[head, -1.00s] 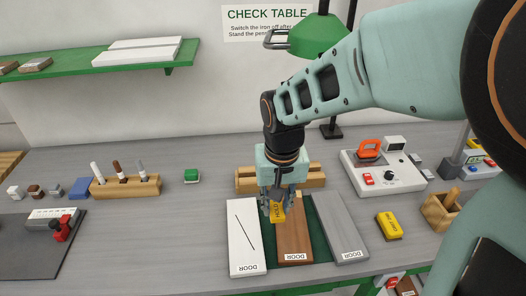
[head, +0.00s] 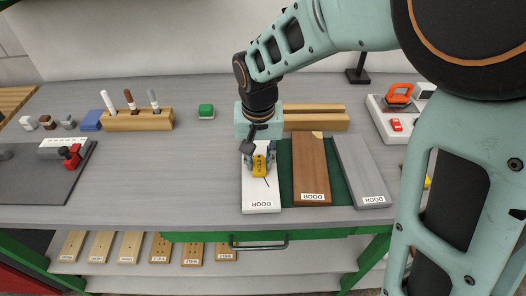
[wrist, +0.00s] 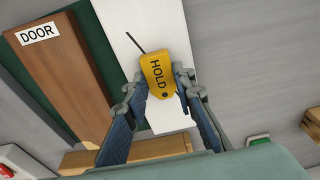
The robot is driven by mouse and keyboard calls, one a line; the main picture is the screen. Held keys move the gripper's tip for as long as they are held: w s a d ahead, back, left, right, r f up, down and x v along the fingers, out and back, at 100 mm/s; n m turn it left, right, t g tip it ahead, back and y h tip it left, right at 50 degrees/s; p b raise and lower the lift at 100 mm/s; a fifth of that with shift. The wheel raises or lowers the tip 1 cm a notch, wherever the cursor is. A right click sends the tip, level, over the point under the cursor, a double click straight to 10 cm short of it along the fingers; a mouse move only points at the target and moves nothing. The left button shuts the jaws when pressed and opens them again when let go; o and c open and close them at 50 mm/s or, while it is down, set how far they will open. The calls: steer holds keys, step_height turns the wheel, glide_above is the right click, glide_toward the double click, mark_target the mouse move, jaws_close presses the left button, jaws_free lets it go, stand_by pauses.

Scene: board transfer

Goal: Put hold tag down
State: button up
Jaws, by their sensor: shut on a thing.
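The yellow hold tag (head: 260,166) is between the fingers of my gripper (head: 259,158), above the white door board (head: 261,201). In the wrist view the tag (wrist: 164,76) reads HOLD, and the gripper (wrist: 165,88) is shut on its sides. The white board (wrist: 117,22) lies behind the tag there, with a dark line showing on it. I cannot tell whether the tag touches the board. The brown door board (head: 312,175) and the grey door board (head: 361,170) lie to the right on a green mat (head: 285,175).
A wooden block (head: 315,122) stands behind the boards. A dark mat (head: 35,180) with a red clamp (head: 70,156) lies left. The table between is bare.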

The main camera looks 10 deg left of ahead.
mark_target(260, 169)
steer(key=shift+f, duration=0.2)
steer(key=o, duration=0.9)
steer(key=shift+r, duration=0.15)
step_height(260, 169, up, 12)
steer(key=s, duration=0.1)
steer(key=shift+s+d+p, duration=0.15)
steer(key=shift+s+p, duration=0.05)
steer(key=shift+p, duration=0.25)
